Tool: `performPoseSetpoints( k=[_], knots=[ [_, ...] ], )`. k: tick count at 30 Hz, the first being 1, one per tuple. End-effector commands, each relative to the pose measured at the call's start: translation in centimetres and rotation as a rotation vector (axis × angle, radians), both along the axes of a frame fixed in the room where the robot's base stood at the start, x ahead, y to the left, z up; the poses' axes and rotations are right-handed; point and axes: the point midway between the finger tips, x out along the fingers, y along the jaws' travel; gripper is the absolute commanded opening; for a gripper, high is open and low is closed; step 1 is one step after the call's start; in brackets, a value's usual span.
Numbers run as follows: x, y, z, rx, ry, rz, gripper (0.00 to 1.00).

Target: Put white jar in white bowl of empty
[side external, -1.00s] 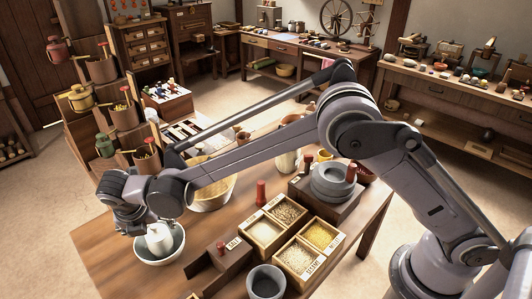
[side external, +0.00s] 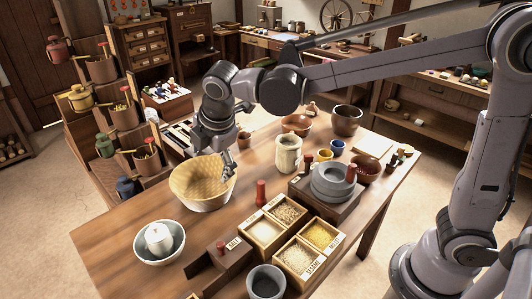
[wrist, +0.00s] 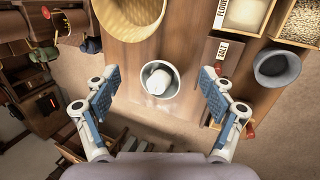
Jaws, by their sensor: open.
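The white jar (side external: 158,239) sits inside the white bowl (side external: 142,254) at the front left of the table. In the wrist view the jar (wrist: 159,82) lies within the bowl's rim (wrist: 178,80), between the fingers in the picture but well beyond them. My gripper (side external: 229,172) is open and empty, raised beside the tan basket (side external: 196,205), well behind and apart from the jar. In the wrist view my gripper (wrist: 160,92) shows its two fingers spread wide with nothing between them.
A grain box (side external: 297,258) with several compartments, a salt box (side external: 228,258) and a grey cup (side external: 266,283) stand right of the bowl. A stone quern (side external: 333,183) and a cream pot (side external: 288,155) stand farther back. Table around the bowl's front left is bare.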

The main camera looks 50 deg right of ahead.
Motion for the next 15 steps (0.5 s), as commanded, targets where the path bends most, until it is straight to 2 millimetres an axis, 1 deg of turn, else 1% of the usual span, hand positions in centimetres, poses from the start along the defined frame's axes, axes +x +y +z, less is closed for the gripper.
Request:
performPoseSetpoints(
  k=[1, 3, 5, 6, 11, 15],
  knots=[
    [-1.1, -1.9, 0.6, 0.046, -0.015, -0.093, 0.83],
    [-2.6, -4.0, 1.1, 0.12, -0.038, -0.228, 0.83],
    [-3.9, -5.7, 1.5, 0.182, -0.058, -0.343, 0.83],
    [-4.9, -6.8, 1.6, 0.224, -0.069, -0.418, 0.83],
    [-8.7, -10.6, 1.5, 0.396, -0.12, -0.722, 0.83],
    [-12.1, -13.3, 0.6, 0.553, -0.163, -0.983, 0.83]
  ],
)
